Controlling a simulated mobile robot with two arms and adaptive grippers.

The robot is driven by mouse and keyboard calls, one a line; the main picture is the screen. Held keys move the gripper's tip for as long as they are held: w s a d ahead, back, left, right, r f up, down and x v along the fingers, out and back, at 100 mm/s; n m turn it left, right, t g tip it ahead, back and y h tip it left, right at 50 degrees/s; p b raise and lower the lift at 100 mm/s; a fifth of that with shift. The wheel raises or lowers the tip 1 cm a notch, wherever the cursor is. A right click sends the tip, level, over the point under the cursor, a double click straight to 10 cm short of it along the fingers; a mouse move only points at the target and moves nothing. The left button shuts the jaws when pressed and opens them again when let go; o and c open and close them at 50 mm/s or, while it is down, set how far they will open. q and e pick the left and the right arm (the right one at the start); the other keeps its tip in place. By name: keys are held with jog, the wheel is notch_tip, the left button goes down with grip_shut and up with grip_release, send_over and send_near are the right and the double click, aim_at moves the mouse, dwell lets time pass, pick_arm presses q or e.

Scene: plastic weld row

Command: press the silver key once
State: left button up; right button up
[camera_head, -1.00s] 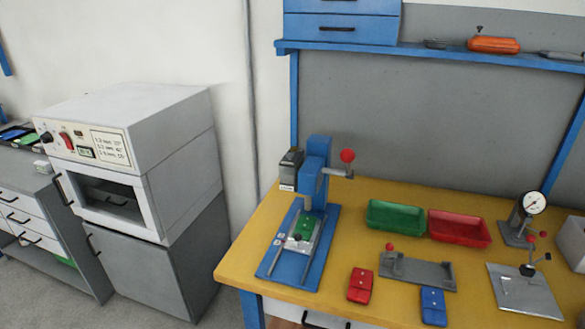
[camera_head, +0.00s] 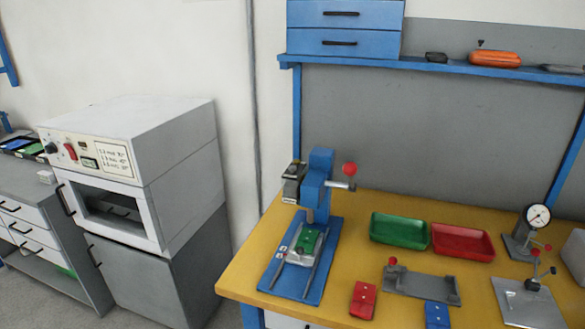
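I cannot make out a silver key for certain at this size. A small grey control box (camera_head: 293,181) is beside the head of the blue press (camera_head: 318,185) on the yellow bench; details on its face are too small to read. The press has a lever with a red ball (camera_head: 349,169), and a green piece (camera_head: 307,240) lies on its fixture. The white oven (camera_head: 131,167) at the left has a front panel with a black knob, a red switch (camera_head: 71,151) and a small display (camera_head: 89,163). Neither of my grippers is in view.
The yellow bench (camera_head: 245,268) also holds a green tray (camera_head: 398,242), a red tray (camera_head: 462,255), a grey fixture (camera_head: 425,288), a red part (camera_head: 363,300), a blue part (camera_head: 437,316) and a dial gauge (camera_head: 538,216). A gap of floor lies between bench and oven.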

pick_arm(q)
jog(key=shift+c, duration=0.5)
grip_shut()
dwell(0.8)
